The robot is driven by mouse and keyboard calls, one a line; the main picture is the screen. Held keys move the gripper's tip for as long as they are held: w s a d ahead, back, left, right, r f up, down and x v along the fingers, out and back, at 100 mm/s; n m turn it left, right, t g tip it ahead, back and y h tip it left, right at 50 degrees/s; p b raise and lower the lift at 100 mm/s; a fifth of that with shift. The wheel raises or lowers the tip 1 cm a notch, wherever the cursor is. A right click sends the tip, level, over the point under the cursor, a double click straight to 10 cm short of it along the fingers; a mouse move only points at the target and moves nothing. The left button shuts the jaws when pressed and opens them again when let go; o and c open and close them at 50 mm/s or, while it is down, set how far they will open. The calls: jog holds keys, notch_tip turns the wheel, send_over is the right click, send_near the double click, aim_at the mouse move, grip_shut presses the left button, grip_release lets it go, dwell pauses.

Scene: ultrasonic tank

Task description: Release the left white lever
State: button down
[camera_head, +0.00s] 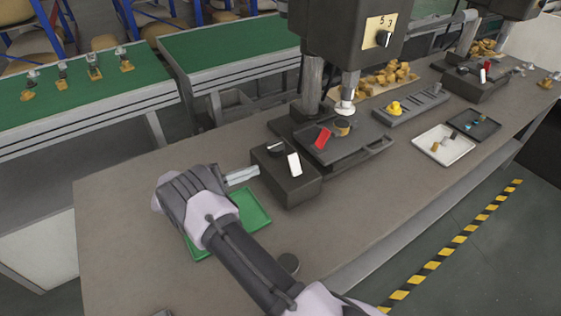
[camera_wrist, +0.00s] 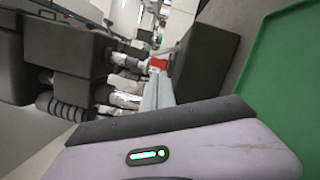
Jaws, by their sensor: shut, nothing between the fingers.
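The gripper is apart from the lever. In the wrist view the fingers (camera_wrist: 157,92) point away from the camera, and the white lever cannot be made out there.
A red lever (camera_head: 322,138) sits on the press base right of the box. A grey block rack (camera_head: 411,108) and a white tray (camera_head: 458,150) stand further right.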

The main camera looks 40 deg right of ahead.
aim_at(292, 158)
jog(key=b+x, duration=0.2)
jog(key=x, duration=0.8)
jog(key=shift+s+r+m, duration=0.1)
jog(key=shift+r+m, duration=0.15)
jog(key=shift+m, duration=0.45)
jog(key=m, duration=0.1)
jog(key=m+y, duration=0.1)
jog(key=shift+s+r+m, duration=0.3)
jog(key=shift+s+r, duration=0.05)
jog(key=shift+r, duration=0.05)
jog(key=s+m, duration=0.1)
jog(key=m, duration=0.2)
jog(key=shift+s+r+m+y, duration=0.4)
jog(key=shift+w, duration=0.1)
jog(key=shift+a, duration=0.1)
